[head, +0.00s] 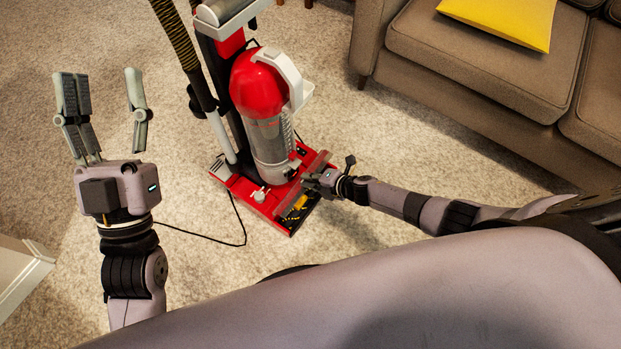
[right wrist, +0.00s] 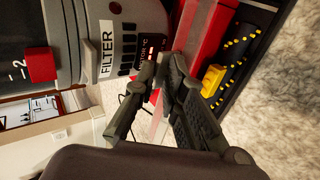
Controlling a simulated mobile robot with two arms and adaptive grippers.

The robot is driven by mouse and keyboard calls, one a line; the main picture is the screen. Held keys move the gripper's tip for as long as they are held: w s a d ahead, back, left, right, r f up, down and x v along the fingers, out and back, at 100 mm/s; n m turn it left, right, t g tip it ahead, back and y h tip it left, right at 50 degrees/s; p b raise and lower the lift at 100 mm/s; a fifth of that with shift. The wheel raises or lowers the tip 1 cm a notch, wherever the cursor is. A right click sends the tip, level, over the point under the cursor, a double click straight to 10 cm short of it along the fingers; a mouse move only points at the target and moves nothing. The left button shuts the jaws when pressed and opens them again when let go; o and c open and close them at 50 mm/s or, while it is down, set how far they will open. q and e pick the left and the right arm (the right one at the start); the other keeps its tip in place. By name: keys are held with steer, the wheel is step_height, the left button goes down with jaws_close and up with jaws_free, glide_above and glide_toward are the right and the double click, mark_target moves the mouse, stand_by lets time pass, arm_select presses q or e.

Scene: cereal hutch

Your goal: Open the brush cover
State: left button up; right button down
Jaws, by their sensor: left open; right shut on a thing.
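The red vacuum cleaner (head: 262,85) stands upright on the carpet. The brush cover (head: 318,161), a reddish see-through panel at the front of its floor head, looks tilted up. The dark brush roller with yellow bristles (head: 296,207) is exposed beside it. In the right wrist view the cover (right wrist: 206,38) runs beside the bristled roller (right wrist: 238,62). My right gripper (head: 309,183) is shut on the cover's edge, and its fingers (right wrist: 165,68) partly hide the gripped spot. My left gripper (head: 102,76) is open and empty, left of the vacuum, apart from it.
A black cord (head: 240,228) lies on the carpet left of the floor head. A brown sofa (head: 470,60) with a yellow cushion (head: 510,18) stands at the upper right. A white furniture corner (head: 18,272) is at the lower left. Carpet between vacuum and sofa is clear.

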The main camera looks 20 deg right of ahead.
steer(key=shift+a+r, duration=0.1)
steer(key=c, duration=1.9)
jaws_free()
steer(key=shift+o, duration=0.6)
steer(key=v, duration=1.2)
